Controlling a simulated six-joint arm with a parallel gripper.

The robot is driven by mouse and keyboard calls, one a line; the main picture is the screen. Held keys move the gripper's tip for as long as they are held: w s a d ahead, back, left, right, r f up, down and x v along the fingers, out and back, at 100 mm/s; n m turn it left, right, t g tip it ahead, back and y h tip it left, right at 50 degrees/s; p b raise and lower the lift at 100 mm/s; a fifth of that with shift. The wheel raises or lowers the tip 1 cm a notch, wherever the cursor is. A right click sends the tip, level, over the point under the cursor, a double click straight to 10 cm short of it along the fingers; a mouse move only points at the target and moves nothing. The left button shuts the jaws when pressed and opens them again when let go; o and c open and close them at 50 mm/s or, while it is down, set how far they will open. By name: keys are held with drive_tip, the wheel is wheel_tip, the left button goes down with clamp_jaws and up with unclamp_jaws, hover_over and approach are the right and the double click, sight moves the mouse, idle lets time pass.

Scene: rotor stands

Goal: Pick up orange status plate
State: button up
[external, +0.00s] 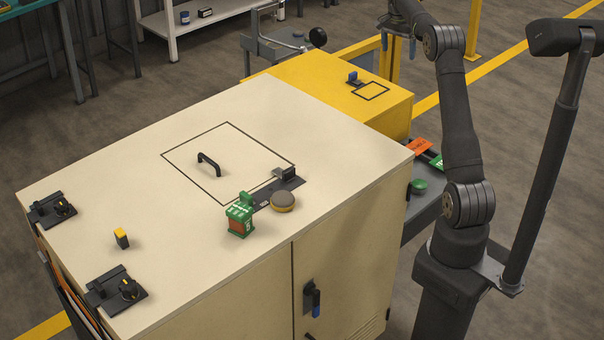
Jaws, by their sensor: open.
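The orange status plate (421,147) lies on a grey side shelf to the right of the cream cabinet, partly hidden behind the cabinet's edge. A green plate (436,161) lies close beside it, partly hidden by my arm. My gripper (398,50) is at the top of the view, pointing down, with its two fingers apart and nothing between them. It appears above and behind the orange plate, well apart from it.
The cream cabinet (110,205) carries a handle (208,163), a green-and-orange block (239,221), a round knob (283,201) and latches. A green button (419,186) sits on the shelf. A yellow cabinet (310,85) and yellow rails stand behind. A dark post (545,160) stands right of my arm.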

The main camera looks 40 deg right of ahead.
drive_tip(key=m, duration=0.1)
hover_over(416, 147)
drive_tip(key=shift+t+y, duration=0.3)
drive_tip(key=shift+y, duration=0.1)
drive_tip(key=f, duration=2.2)
drive_tip(key=a+f, duration=0.1)
drive_tip(key=f, duration=1.1)
drive_tip(key=shift+w, duration=0.3)
drive_tip(key=shift+s+d+f, duration=0.1)
drive_tip(key=shift+f, duration=0.75)
drive_tip(key=shift+s+d+f, duration=0.15)
drive_tip(key=shift+f, duration=0.7)
drive_tip(key=shift+s+d+f, duration=0.1)
drive_tip(key=shift+f, duration=0.75)
drive_tip(key=shift+f, duration=0.1)
drive_tip(key=c, duration=1.1)
